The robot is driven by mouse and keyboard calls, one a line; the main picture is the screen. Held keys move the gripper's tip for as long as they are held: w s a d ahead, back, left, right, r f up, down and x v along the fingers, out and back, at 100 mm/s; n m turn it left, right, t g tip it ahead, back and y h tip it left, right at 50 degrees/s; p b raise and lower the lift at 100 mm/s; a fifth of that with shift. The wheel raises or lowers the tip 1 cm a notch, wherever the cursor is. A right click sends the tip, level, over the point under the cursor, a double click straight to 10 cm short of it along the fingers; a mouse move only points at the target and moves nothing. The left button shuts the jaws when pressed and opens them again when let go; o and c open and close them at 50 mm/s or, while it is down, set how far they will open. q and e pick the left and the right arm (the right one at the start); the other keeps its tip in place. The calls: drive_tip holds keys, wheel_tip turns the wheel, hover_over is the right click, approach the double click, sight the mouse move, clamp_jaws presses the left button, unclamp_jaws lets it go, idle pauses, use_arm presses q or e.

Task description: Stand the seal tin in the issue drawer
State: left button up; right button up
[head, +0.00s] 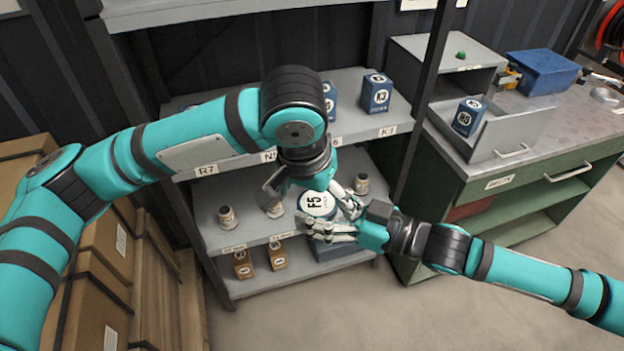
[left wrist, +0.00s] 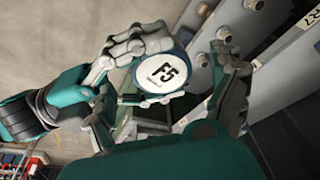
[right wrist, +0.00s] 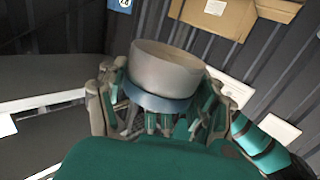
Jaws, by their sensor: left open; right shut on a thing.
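The round tin (head: 316,203) has a white face marked F5 and a blue edge. My right gripper (head: 335,218) is shut on it and holds it up in front of the shelf rack. My left gripper (head: 312,186) is open just above, its fingers spread on either side of the tin; contact is unclear. In the left wrist view the F5 face (left wrist: 166,72) points at the camera. In the right wrist view the tin's grey side (right wrist: 165,68) sits between my right fingers. An open grey drawer (head: 520,132) on the right bench holds a blue box (head: 468,117).
The rack's upper shelf (head: 350,128) holds blue boxes. A blue bin (head: 542,72) stands behind the drawer on the bench (head: 590,125). Cardboard boxes (head: 105,255) are stacked at left. The floor in front is clear.

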sight(318, 204)
use_arm(q)
drive_tip(key=shift+x, duration=1.7)
drive_tip(key=c, duration=1.3)
drive_tip(key=shift+c, duration=0.3)
use_arm(e)
drive_tip(key=o, duration=1.4)
